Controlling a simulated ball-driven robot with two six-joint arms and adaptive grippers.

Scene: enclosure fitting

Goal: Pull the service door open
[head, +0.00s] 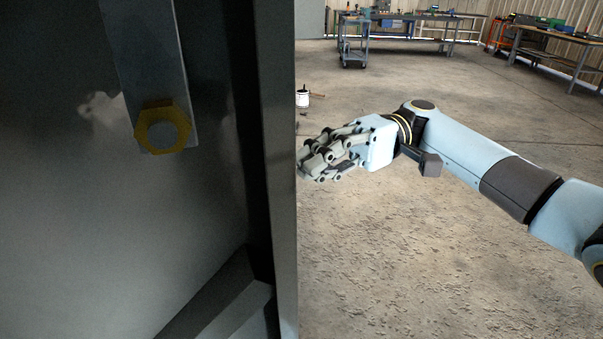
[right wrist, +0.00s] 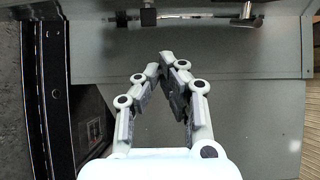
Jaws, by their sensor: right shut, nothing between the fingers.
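A large dark metal panel (head: 80,220) fills the left of the head view, ending in a pale vertical edge (head: 280,200). I cannot tell whether it is the service door or the enclosure's wall. My right gripper (head: 306,163) is just right of that edge in the picture, pointing left. In the right wrist view its fingers (right wrist: 168,62) are shut with tips together and nothing between them. Beyond them is a grey panelled metal surface (right wrist: 225,105). A dark handle-like part (right wrist: 248,14) shows at the top right, apart from the fingers. My left gripper is not in view.
A metal strip (head: 150,60) with a yellow hex fitting (head: 163,128) lies on the dark panel. A dark riveted upright strip (right wrist: 55,90) is at the left in the wrist view. A cart (head: 354,42) and workbenches stand far back.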

